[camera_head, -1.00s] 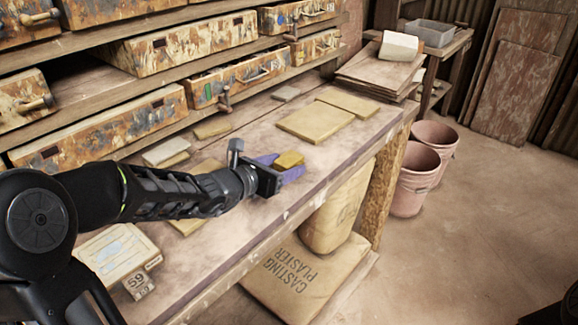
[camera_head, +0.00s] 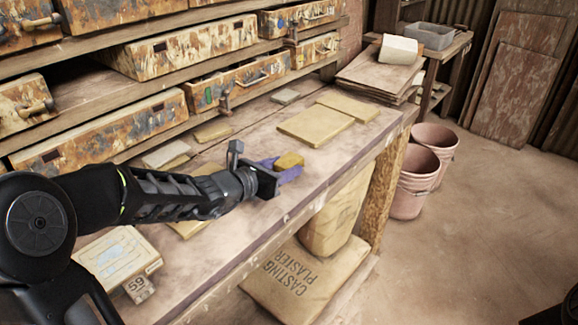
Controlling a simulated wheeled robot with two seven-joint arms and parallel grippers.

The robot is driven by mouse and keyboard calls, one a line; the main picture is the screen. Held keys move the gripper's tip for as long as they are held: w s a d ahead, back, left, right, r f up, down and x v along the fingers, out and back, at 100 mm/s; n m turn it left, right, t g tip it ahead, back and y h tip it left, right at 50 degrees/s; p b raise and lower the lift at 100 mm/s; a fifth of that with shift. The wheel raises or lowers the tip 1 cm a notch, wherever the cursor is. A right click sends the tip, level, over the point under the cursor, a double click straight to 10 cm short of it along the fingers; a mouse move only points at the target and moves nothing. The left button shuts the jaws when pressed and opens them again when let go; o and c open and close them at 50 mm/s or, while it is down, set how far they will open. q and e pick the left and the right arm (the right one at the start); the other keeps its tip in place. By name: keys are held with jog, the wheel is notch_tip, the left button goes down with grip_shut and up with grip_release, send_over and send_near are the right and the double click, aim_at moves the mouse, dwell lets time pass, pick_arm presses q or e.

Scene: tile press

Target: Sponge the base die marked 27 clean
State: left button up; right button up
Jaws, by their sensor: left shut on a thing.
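My left gripper (camera_head: 282,173) has purple fingers and is shut on a yellow sponge (camera_head: 290,160), held over the bench near its front edge. A pale square die (camera_head: 118,252) with a bluish face lies at the lower left of the bench, with a tag (camera_head: 140,288) reading 59. No die marked 27 shows in this view. A tan slab partly hidden behind my left arm lies on the bench, and I cannot read any mark on it. My right gripper is out of view.
Flat tan slabs (camera_head: 315,124) lie at the back right of the bench (camera_head: 345,153). Stained drawers (camera_head: 105,130) line the shelves behind. Plaster bags (camera_head: 300,280) stand below. Pink buckets (camera_head: 413,185) are on the floor at right.

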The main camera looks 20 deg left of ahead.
aim_at(283, 165)
pick_arm(q)
jog(key=shift+r+p, duration=1.8)
jog(key=shift+r, duration=0.95)
